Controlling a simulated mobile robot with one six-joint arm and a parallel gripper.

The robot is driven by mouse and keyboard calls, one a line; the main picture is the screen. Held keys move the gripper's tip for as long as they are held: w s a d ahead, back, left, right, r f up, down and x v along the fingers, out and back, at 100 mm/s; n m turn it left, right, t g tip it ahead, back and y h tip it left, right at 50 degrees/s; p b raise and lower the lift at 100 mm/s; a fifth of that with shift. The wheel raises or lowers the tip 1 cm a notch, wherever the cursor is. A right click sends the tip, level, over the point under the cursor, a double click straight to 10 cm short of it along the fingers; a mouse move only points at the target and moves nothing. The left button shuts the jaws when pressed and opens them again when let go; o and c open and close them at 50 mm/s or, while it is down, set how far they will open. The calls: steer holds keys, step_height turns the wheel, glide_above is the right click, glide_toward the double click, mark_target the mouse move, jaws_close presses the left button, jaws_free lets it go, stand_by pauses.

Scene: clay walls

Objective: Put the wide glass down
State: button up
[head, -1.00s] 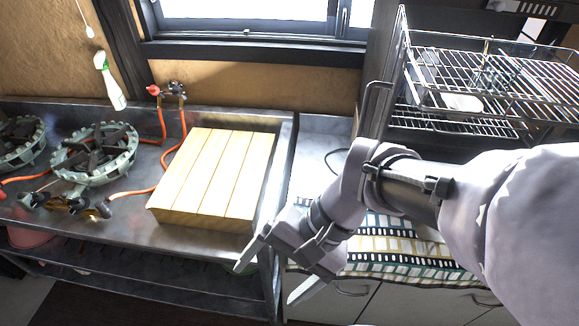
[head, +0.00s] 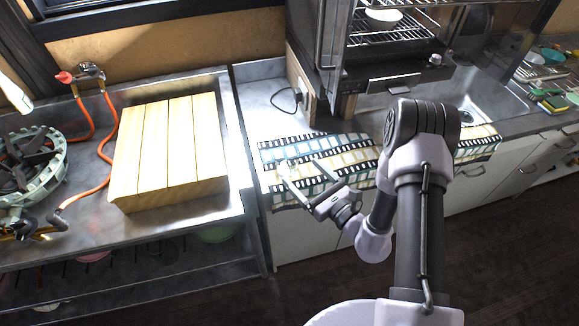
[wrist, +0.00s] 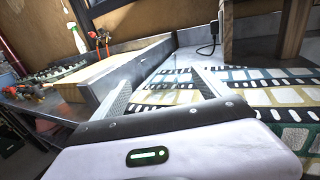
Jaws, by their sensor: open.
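A faint, clear shape that looks like the wide glass (head: 290,163) shows at my fingertips, over the patterned cloth (head: 350,158) on the counter. It also shows weakly between the fingers in the wrist view (wrist: 176,76). Its outline is hard to make out, and I cannot tell for certain whether it touches the cloth. My gripper (head: 300,169) is open, low over the left part of the cloth, with its fingers on either side of that shape. In the wrist view the two fingers (wrist: 163,84) stand apart.
A wooden slatted block (head: 170,150) lies on the metal stove table to the left, beside a gas burner (head: 30,165) and orange hoses. A sink (head: 470,100) is at the right. A black cable (head: 285,98) lies near the wall.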

mark_target(281, 152)
steer(key=b+x, duration=0.2)
steer(key=x, duration=0.6)
steer(key=shift+a, duration=0.2)
steer(key=c, duration=1.8)
